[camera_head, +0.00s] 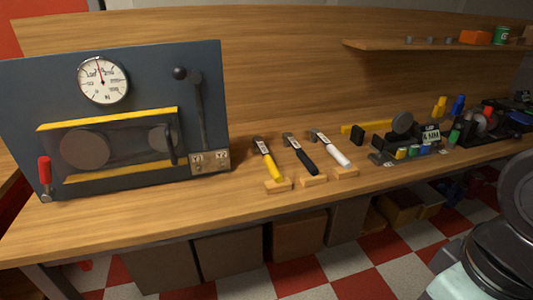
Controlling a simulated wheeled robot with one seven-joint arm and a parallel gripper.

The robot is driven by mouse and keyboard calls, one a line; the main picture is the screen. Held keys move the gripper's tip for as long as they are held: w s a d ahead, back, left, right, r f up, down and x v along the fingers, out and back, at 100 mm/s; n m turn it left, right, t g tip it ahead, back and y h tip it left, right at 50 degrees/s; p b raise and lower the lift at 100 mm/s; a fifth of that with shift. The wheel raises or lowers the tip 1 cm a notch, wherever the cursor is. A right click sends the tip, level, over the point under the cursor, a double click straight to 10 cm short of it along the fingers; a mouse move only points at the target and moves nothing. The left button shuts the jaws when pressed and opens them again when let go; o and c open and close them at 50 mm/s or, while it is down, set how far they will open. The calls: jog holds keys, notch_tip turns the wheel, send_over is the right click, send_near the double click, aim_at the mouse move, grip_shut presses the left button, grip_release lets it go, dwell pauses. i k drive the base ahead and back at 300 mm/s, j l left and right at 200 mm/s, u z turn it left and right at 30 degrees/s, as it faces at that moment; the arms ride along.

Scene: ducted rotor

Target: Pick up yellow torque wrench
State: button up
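The yellow torque wrench (268,160) lies on the wooden workbench, in the middle of the view. It has a dark metal head at the back and a yellow handle pointing toward the bench's front edge. The handle's end rests on a small wooden block. It is the leftmost of three similar wrenches. My gripper is not in view. Parts of my own arm show at the lower right, well apart from the wrench.
A black-handled wrench (300,153) and a white-handled wrench (331,149) lie just right of it. A dark panel (140,75) with a gauge and lever stands left. Small parts and tools crowd the bench's right side. The front left bench (120,225) is clear.

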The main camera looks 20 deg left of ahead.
aim_at(259, 145)
jog(key=u, duration=0.4)
jog(key=j+u, duration=0.1)
jog(key=u, duration=0.7)
jog(key=j+u, duration=0.1)
jog(key=u, duration=0.25)
jog(key=z, duration=0.8)
jog(key=i+j+u, duration=0.15)
jog(key=i, duration=0.5)
jog(key=i+u, duration=0.1)
jog(key=i, duration=0.5)
